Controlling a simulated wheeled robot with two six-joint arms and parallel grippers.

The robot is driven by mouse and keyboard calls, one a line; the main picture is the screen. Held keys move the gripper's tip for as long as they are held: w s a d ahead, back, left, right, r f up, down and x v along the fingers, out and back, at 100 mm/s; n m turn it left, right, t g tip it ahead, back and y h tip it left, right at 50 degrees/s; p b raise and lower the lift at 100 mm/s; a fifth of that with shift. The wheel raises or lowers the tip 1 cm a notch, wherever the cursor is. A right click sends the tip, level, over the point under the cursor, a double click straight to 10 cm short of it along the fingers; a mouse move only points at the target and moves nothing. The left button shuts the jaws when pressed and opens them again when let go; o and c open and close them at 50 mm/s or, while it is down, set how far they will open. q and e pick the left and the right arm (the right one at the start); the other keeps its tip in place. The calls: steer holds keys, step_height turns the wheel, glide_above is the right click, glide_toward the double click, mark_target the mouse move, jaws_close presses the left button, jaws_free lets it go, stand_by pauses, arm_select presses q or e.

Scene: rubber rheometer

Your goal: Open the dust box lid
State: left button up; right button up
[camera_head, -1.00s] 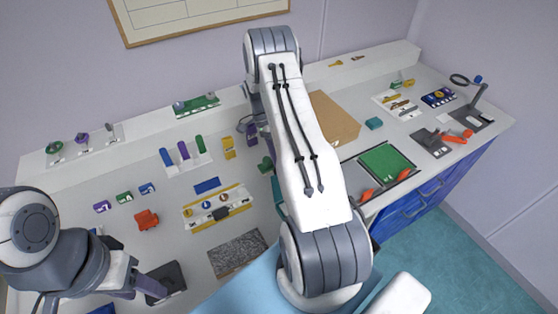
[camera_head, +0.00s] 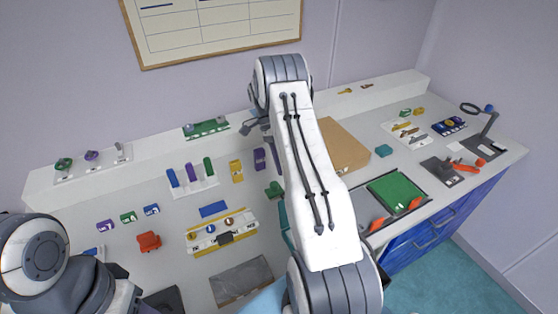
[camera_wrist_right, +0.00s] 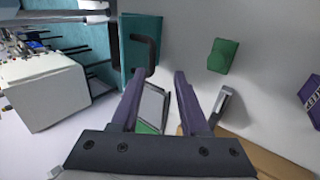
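In the right wrist view, a teal panel (camera_wrist_right: 134,35) with a black bent handle (camera_wrist_right: 145,50) stands ahead of my right gripper (camera_wrist_right: 159,74). I cannot tell for certain that it is the dust box lid. The gripper's two purple fingers are apart with nothing between them, and the handle is just beyond the left fingertip, with no clear contact. In the head view, a teal edge (camera_head: 286,222) shows beside my right arm, which hides most of it and the right gripper. My left gripper (camera_head: 125,302) is cut off at the bottom left; its fingertips are out of frame.
A brown box (camera_head: 345,150) stands right of my right arm. A green block (camera_wrist_right: 222,55) and a purple block (camera_wrist_right: 311,91) lie near the right gripper. Colored blocks fill the left.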

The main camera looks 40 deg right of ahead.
steer(key=shift+b+v, duration=0.4)
steer(key=shift+v, duration=1.85)
steer(key=s+a+r+n+t+h, duration=0.1)
steer(key=a+r+n, duration=0.2)
steer(key=a+n, duration=0.35)
steer(key=s+a+r+n+t, duration=0.1)
steer(key=s+a+r+n, duration=0.15)
steer(key=a, duration=0.75)
steer(key=a+r+n+t+h, duration=0.15)
steer(key=a+r+n, duration=0.3)
steer(key=a, duration=0.45)
steer(key=s+a+n+t, duration=0.1)
steer(key=s+a+n, duration=0.2)
steer(key=s, duration=0.4)
steer(key=s+a+f+n+t+y, duration=0.1)
steer(key=s+a+n, duration=0.2)
steer(key=s+n, duration=0.3)
steer(key=s+a+n+t+y, duration=0.1)
steer(key=s+a+n, duration=0.3)
steer(key=s, duration=0.4)
steer(key=shift+s+f+n, duration=0.2)
steer(key=shift+s+n, duration=0.1)
steer(key=shift+n, duration=0.35)
